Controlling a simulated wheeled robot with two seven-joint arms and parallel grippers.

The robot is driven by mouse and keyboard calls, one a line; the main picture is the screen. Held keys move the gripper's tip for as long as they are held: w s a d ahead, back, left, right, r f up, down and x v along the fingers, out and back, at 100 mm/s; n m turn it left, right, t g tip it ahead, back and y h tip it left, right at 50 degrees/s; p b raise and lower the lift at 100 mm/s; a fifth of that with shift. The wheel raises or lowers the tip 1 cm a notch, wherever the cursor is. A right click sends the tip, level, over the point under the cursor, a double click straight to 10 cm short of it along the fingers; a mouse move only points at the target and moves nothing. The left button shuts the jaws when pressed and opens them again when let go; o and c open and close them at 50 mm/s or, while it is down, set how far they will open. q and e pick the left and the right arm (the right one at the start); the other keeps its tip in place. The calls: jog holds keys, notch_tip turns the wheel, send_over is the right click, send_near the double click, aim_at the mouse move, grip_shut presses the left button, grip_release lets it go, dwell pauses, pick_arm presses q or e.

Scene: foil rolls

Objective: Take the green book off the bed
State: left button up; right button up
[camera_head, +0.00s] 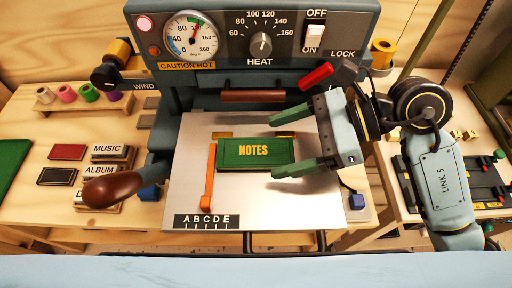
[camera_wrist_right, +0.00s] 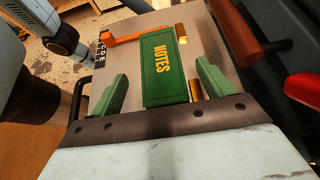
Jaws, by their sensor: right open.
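The green book (camera_head: 256,153), lettered NOTES in gold, lies flat on the metal bed (camera_head: 233,213) of the foil press. It also shows in the right wrist view (camera_wrist_right: 163,68). My right gripper (camera_head: 289,153) is open at the book's right end, with its green fingers spread to the far and near sides. In the right wrist view my right gripper (camera_wrist_right: 165,88) has one finger on each side of the book's end. My left gripper is not in view.
An orange guide (camera_head: 209,178) stands along the book's left side. The press head with its gauge (camera_head: 192,38) rises behind the bed. A brown-handled lever (camera_head: 113,186) is at the bed's left. Stacked stamped books (camera_head: 110,153) lie on the left table.

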aim_at(257, 152)
jog(key=x, duration=0.3)
jog(key=shift+a+f, duration=0.1)
jog(key=shift+a, duration=0.05)
jog(key=c, duration=1.2)
